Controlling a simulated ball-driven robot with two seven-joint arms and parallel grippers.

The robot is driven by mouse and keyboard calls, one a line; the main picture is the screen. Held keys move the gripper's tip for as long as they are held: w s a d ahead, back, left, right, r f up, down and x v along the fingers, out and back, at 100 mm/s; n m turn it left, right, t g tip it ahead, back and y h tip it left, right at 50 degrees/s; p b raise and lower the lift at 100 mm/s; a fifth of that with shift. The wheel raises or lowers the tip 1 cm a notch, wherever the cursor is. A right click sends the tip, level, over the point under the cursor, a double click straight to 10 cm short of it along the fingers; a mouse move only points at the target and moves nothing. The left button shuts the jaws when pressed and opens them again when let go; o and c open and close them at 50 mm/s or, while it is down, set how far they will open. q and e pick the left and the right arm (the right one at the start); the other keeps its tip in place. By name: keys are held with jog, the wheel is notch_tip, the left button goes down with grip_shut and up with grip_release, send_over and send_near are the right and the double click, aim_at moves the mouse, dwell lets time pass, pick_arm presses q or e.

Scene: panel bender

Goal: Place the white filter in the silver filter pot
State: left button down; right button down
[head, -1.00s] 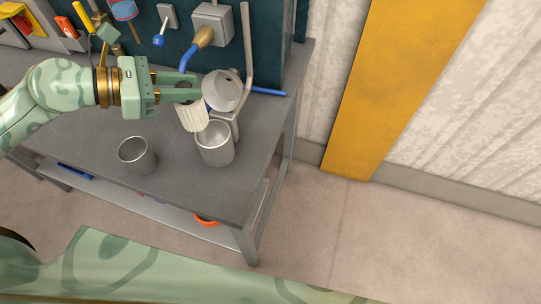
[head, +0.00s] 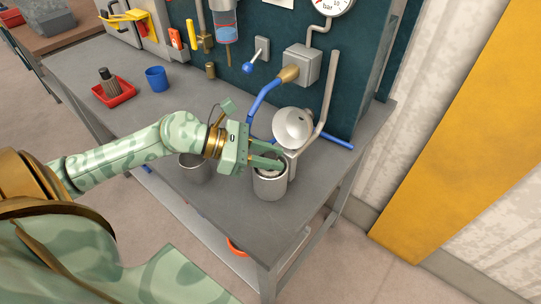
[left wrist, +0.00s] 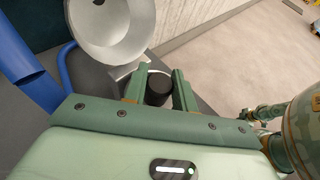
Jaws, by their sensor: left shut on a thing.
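The silver filter pot (head: 270,188) stands upright near the right end of the grey bench, with its round silver lid (head: 293,128) tilted open behind it. My left gripper (head: 284,163) is at the pot's mouth. In the left wrist view, my left gripper (left wrist: 160,85) is shut on the dark cap of the white filter (left wrist: 157,92). The filter's pale body is down inside the pot, mostly hidden by the pot wall and the fingers. I cannot tell whether it touches the bottom. My right gripper is not in view.
A second silver cup (head: 195,172) stands left of the pot, partly behind my left arm. A blue hose (head: 262,98) and a grey pipe (head: 328,95) rise behind. A red tray (head: 114,93) and blue cup (head: 156,79) sit further left. The front right bench top is clear.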

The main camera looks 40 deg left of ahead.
pick_arm(q)
jog(key=shift+f, duration=0.1)
jog(key=c, duration=1.1)
grip_release()
jog(key=shift+r, duration=0.25)
jog(key=p+v, duration=0.2)
jog(key=v, duration=1)
jog(key=shift+s+f, duration=0.1)
jog(key=shift+f, duration=0.1)
